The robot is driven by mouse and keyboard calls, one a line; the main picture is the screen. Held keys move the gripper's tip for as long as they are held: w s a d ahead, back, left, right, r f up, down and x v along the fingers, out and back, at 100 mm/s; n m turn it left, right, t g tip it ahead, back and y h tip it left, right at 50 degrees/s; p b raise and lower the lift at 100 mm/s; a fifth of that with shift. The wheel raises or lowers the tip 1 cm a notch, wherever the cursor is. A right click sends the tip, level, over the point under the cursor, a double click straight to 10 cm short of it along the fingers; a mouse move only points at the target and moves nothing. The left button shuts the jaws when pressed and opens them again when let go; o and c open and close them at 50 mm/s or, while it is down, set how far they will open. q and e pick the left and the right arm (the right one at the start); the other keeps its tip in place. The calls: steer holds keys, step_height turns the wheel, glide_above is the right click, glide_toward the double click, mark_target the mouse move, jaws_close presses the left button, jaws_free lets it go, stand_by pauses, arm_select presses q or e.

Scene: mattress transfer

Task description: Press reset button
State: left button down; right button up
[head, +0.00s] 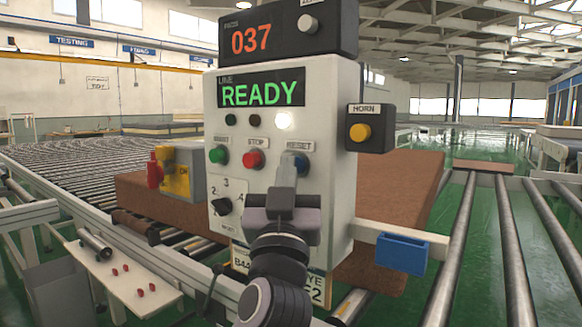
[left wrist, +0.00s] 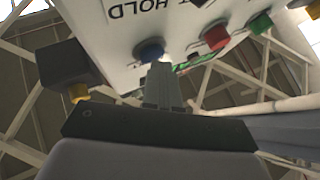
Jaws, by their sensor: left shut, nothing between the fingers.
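The blue reset button (head: 301,162) sits on the white control panel (head: 330,120), right of the red stop button (head: 253,159) and green button (head: 218,155). My left gripper (head: 291,160) is shut and empty, its fingertips in front of the blue button and partly covering it. In the left wrist view the blue button (left wrist: 150,50) is just beyond the fingertips (left wrist: 160,68). Whether they touch it I cannot tell. The panel's screen (head: 262,91) reads READY in green, and a white lamp is lit above the blue button. My right gripper is not in view.
A black horn box (head: 370,128) with a yellow button juts from the panel's right side. A black counter box (head: 285,32) showing 037 is on top. A rotary knob (head: 224,204) is lower left on the panel. Roller conveyors (head: 90,175) and brown slabs (head: 410,195) lie behind.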

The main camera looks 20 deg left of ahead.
arm_select(q)
steer(key=shift+s, duration=0.1)
steer(key=shift+s+a, duration=0.2)
steer(key=shift+s, duration=0.35)
steer(key=shift+s+a, duration=0.2)
steer(key=shift+s, duration=0.35)
steer(key=s, duration=0.1)
steer(key=s+a+p, duration=0.1)
steer(key=s, duration=0.2)
steer(key=shift+s+a, duration=0.35)
